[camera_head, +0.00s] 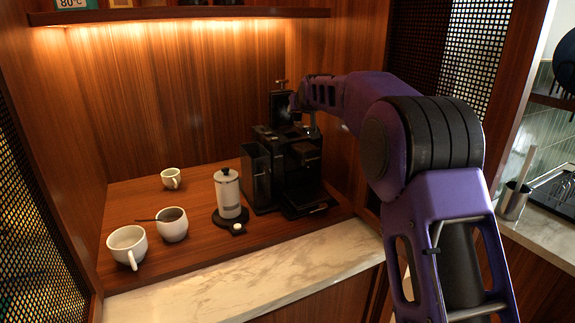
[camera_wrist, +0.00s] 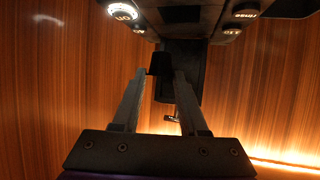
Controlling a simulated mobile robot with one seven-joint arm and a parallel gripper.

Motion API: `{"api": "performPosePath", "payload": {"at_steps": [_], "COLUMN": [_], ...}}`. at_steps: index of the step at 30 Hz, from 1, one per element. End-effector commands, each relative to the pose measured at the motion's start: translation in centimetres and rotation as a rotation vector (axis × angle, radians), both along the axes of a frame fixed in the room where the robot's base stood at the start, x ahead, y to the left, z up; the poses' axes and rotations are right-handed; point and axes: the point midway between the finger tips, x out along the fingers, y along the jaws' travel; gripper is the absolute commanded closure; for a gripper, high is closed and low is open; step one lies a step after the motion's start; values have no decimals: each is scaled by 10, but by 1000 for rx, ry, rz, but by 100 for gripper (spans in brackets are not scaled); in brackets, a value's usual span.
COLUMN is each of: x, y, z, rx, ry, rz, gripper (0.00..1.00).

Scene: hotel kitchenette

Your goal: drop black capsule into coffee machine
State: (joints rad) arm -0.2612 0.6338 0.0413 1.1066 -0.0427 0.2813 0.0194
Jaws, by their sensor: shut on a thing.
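The black coffee machine (camera_head: 305,170) stands at the back right of the wooden counter. In the wrist view the machine's dark body (camera_wrist: 185,14) with its lit buttons fills the top edge. My gripper (camera_wrist: 163,74) is shut on a small black capsule (camera_wrist: 160,60), held between the fingertips. The capsule is close to the machine in the wrist view, beside a dark upright part. In the head view my gripper is over the top of the machine. The capsule cannot be made out there, and I cannot tell whether it touches the machine.
A milk frother (camera_head: 228,194) stands left of the machine. A small cup (camera_head: 170,179), a cup with a spoon (camera_head: 172,225) and a larger cup (camera_head: 127,247) are farther left. A lit shelf (camera_head: 180,14) hangs above. The marble front strip (camera_head: 260,285) is clear.

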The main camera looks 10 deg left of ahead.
Motion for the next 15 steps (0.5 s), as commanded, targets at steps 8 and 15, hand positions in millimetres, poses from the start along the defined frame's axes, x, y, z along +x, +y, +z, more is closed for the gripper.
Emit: {"api": "performPosePath", "payload": {"at_steps": [8,15], "x": [0,0], "y": [0,0], "z": [0,0], "rx": [0,0], "ry": [0,1], "rz": [0,0], "gripper": [23,23]}}
